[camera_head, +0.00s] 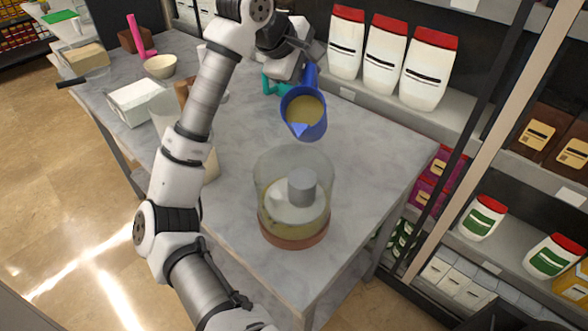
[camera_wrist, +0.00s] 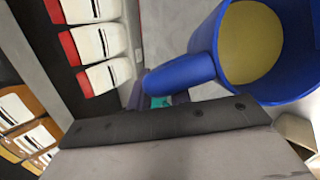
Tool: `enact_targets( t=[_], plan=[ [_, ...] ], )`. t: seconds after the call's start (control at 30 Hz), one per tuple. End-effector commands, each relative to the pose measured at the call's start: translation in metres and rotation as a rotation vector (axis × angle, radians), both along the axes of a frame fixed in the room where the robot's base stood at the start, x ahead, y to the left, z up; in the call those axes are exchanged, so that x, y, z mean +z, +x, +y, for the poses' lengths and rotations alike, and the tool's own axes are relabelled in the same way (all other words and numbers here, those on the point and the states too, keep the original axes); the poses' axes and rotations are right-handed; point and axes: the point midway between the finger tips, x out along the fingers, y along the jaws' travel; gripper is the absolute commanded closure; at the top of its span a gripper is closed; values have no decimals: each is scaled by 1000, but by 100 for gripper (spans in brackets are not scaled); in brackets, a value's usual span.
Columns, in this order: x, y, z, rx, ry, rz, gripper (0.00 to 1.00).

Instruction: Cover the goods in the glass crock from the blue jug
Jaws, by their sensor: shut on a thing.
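The blue jug (camera_head: 304,112) is in the air above the table, tilted a little, with its spout toward the crock. It holds a yellowish liquid, which also fills the view into the jug (camera_wrist: 265,45) in the wrist view. My gripper (camera_head: 308,72) is shut on the jug's handle; the fingertips are partly hidden in the head view. The glass crock (camera_head: 262,180) stands upright on the table near its front corner. A pale disc with a grey block (camera_head: 302,188) sits inside it, with greenish-yellow contents below. The jug is behind and above the crock, not touching it.
The grey marble table (camera_head: 370,150) is clear to the right of the crock. A bowl (camera_head: 160,66), a white box (camera_head: 136,101) and a clear container (camera_head: 163,108) stand left. A teal item (camera_head: 271,86) lies behind the jug. Shelves with white red-topped bags (camera_head: 386,55) border the back.

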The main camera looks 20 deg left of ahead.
Motion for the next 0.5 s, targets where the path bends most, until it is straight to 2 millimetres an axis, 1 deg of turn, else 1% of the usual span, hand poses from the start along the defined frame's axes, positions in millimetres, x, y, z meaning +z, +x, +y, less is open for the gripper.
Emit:
enact_targets(
  t=[0.5],
  plan=[
    [2, -3, -1, 1, 5, -33, 100]
  ],
)
